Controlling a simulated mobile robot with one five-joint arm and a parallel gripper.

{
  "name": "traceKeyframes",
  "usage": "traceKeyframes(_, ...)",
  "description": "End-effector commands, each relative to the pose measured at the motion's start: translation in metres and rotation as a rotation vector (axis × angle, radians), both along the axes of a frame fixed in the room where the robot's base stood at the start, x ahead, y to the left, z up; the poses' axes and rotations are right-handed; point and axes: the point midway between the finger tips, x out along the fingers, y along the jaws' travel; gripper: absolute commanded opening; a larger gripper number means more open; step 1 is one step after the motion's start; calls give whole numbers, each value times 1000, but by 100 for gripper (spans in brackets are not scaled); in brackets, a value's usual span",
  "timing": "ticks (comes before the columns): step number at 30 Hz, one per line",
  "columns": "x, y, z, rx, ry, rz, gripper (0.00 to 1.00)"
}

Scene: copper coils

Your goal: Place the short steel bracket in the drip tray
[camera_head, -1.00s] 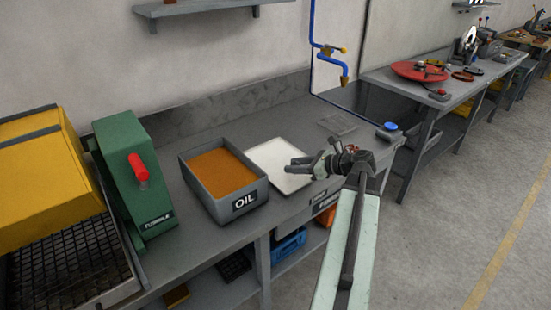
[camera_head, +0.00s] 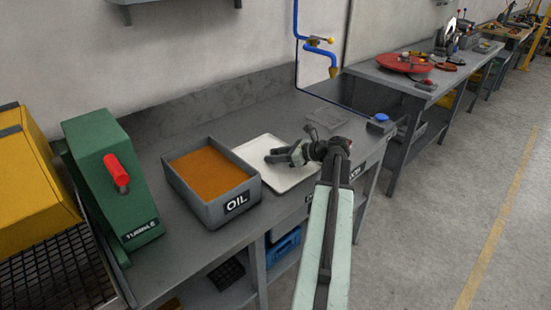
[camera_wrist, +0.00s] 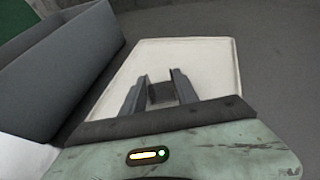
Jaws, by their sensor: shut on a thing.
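The drip tray (camera_head: 290,181) is a shallow white tray on the grey bench, right of the oil bin; it also fills much of the wrist view (camera_wrist: 207,58). My gripper (camera_head: 271,157) is over the tray, reaching in from the right. In the wrist view, my gripper (camera_wrist: 160,78) is shut on a small dark grey piece (camera_wrist: 162,94), which seems to be the short steel bracket. The fingers hide its sides, so its full shape does not show. I cannot tell how high it is above the tray floor.
A grey bin of brown oil (camera_head: 236,204), marked OIL, stands close left of the tray. A green tumbler machine (camera_head: 112,180) is farther left. A blue pipe with a tap (camera_head: 332,72) hangs behind. A flat grey object (camera_head: 327,119) and a blue button (camera_head: 381,118) lie right.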

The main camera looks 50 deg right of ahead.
Motion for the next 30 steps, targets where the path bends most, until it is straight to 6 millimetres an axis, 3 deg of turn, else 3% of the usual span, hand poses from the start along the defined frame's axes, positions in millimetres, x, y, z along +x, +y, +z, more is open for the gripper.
traceKeyframes(4,-1,-1,-4,0,0,-1,0)
traceKeyframes(5,-1,-1,-3,1,0,-1,41)
traceKeyframes(7,-1,-1,-3,0,0,-2,58)
traceKeyframes(18,-2,-2,4,0,0,-3,58)
traceKeyframes(30,-82,-30,40,0,0,-6,58)
